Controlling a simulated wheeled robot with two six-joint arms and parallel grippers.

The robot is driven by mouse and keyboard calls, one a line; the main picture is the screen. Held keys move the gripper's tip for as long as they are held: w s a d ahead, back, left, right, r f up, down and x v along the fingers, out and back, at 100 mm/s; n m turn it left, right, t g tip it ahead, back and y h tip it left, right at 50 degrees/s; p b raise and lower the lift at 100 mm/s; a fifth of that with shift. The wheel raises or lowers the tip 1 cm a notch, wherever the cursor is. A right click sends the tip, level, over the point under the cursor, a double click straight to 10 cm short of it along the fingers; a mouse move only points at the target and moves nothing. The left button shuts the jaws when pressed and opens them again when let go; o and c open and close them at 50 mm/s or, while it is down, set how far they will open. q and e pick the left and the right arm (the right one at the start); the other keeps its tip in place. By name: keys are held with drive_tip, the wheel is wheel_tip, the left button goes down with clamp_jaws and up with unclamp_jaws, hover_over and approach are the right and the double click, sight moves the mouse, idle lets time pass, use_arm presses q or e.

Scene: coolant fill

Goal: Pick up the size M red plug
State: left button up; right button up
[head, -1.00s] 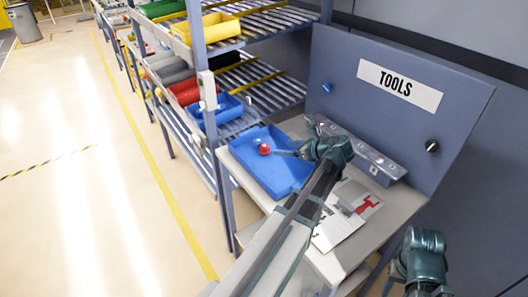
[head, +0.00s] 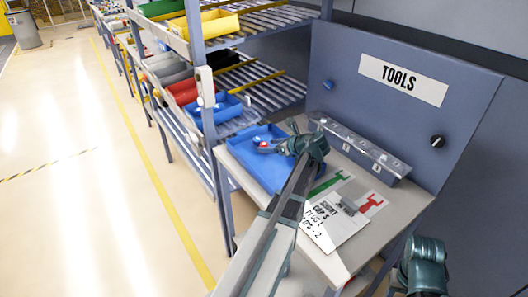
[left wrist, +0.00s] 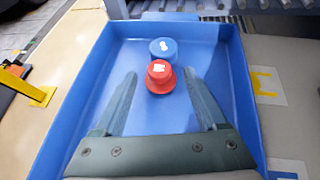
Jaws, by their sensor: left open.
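A red plug (left wrist: 160,77) stands in the blue tray (left wrist: 75,115), with a white mark on its cap too small to read. A blue plug (left wrist: 163,47) stands just behind it. My left gripper (left wrist: 160,73) is open, with one finger on each side of the red plug and visible gaps between. In the head view the left gripper (head: 268,146) reaches into the blue tray (head: 262,170) from the right and partly covers the plugs. Of my right arm only a teal wrist part shows at the lower right; its fingers are out of frame.
The tray's walls stand around the gripper. A grey rail (head: 360,150) runs along the back of the bench below the TOOLS panel (head: 400,100). A printed card (head: 335,222) lies at the front. Rack shelves with coloured bins (head: 215,113) stand to the left.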

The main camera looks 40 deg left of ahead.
use_arm(q)
drive_tip(key=shift+x, duration=0.95)
drive_tip(key=shift+d, duration=0.1)
clamp_jaws()
drive_tip(key=shift+d+r, duration=0.1)
drive_tip(key=shift+d+r, duration=0.2)
drive_tip(key=shift+r, duration=0.1)
drive_tip(key=p+v, duration=0.7)
drive_tip(key=v, duration=0.8)
drive_tip(key=shift+p, duration=0.4)
